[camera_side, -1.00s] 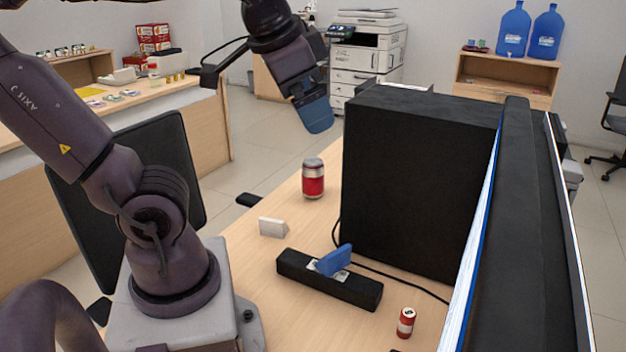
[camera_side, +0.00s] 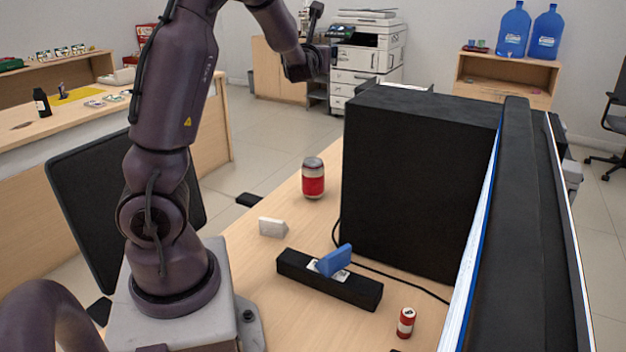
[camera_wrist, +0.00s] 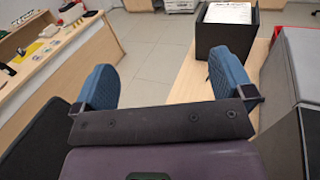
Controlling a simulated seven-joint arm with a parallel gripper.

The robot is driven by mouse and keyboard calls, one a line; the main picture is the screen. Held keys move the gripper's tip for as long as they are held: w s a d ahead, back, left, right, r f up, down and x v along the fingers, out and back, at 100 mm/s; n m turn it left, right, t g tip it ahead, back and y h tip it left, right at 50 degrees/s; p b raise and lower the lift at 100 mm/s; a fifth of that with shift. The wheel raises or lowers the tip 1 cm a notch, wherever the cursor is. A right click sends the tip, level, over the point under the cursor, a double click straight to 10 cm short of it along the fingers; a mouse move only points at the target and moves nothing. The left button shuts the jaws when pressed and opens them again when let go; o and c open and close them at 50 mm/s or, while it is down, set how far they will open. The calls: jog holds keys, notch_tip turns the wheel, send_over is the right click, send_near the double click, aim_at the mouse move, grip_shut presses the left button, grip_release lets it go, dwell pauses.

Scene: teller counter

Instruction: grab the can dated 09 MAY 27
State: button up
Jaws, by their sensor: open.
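A larger red can with a silvery top (camera_side: 313,178) stands upright on the wooden counter, left of the big black box. A smaller red and white can (camera_side: 405,322) stands near the front right of the counter. No date is legible on either. My gripper (camera_side: 318,62) is raised well above and beyond the counter in the side view, its fingers not clearly visible there. In the wrist view my gripper (camera_wrist: 166,68) shows two blue fingers wide apart with nothing between them. No can shows in the wrist view.
A big black box (camera_side: 425,190) and an upright panel (camera_side: 520,220) fill the right of the counter. A black bar (camera_side: 325,280) with a blue piece (camera_side: 334,260), a small white block (camera_side: 272,227) and a cable lie near the cans. A dark screen stands behind my base.

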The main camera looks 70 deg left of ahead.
send_near(313, 171)
jog(key=a, duration=0.1)
jog(key=w+a+f, duration=0.1)
jog(key=a, duration=0.1)
jog(key=w+a+f, duration=0.1)
jog(key=a, duration=0.1)
jog(key=shift+a+f, duration=0.1)
jog(key=shift+a, duration=0.15)
jog(key=shift+w+a+f, duration=0.15)
jog(key=shift+f, duration=0.15)
jog(key=shift+r+x, duration=0.15)
jog(key=shift+x, duration=1.6)
jog(key=shift+r+x, duration=0.15)
jog(key=shift+x, duration=1.65)
jog(key=c, duration=1.2)
jog(key=shift+r, duration=0.15)
